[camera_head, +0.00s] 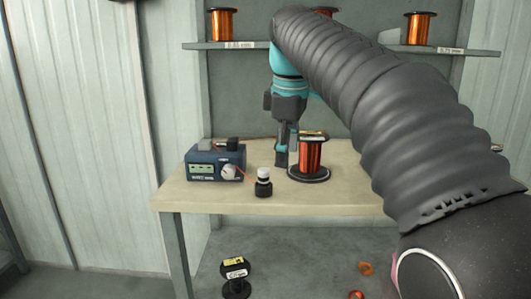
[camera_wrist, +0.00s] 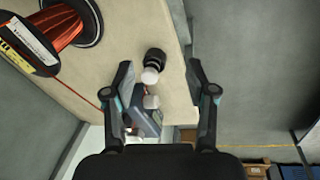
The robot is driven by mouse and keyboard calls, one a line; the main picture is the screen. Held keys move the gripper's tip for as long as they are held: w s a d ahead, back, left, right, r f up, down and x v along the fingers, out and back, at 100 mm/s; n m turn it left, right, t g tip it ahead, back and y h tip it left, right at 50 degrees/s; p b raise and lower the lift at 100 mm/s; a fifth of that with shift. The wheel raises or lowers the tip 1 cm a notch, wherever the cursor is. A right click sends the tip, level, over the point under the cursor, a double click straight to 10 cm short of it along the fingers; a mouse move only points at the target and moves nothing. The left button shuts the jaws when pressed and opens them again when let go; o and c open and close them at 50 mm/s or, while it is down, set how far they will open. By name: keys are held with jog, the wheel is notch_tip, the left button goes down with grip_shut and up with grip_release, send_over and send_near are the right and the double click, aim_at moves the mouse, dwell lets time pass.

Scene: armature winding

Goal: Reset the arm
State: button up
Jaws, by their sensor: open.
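My gripper (camera_head: 283,160) points down over the workbench, just left of the large copper wire spool (camera_head: 311,156). In the wrist view my gripper (camera_wrist: 159,78) has its two fingers spread wide with nothing held between them. A small black piece with a white top (camera_head: 263,183) stands on the bench in front of the gripper; it also shows beyond the fingertips in the wrist view (camera_wrist: 155,57). My arm reaches in from the right and hides part of the bench and shelf.
A blue device (camera_head: 214,164) with a dial stands on the left of the workbench (camera_head: 335,205). A shelf (camera_head: 240,45) above holds copper spools. A black spool (camera_head: 235,278) and orange rings (camera_head: 365,268) lie below the bench. The bench front is mostly clear.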

jog(key=s+d+f+m+t, duration=0.1)
jog(key=s+d+f+m, duration=0.2)
jog(key=s+f, duration=0.4)
jog(key=s+d+f+m+t, duration=0.1)
jog(key=s+d+f+m, duration=0.3)
jog(key=s+f+m, duration=0.2)
jog(key=s+d+f+m+t, duration=0.1)
jog(key=s+d+f+m, duration=0.3)
jog(key=s+f, duration=0.6)
jog(key=shift+d+f+m, duration=0.25)
jog(key=shift+f+m, duration=0.25)
jog(key=shift+f, duration=0.3)
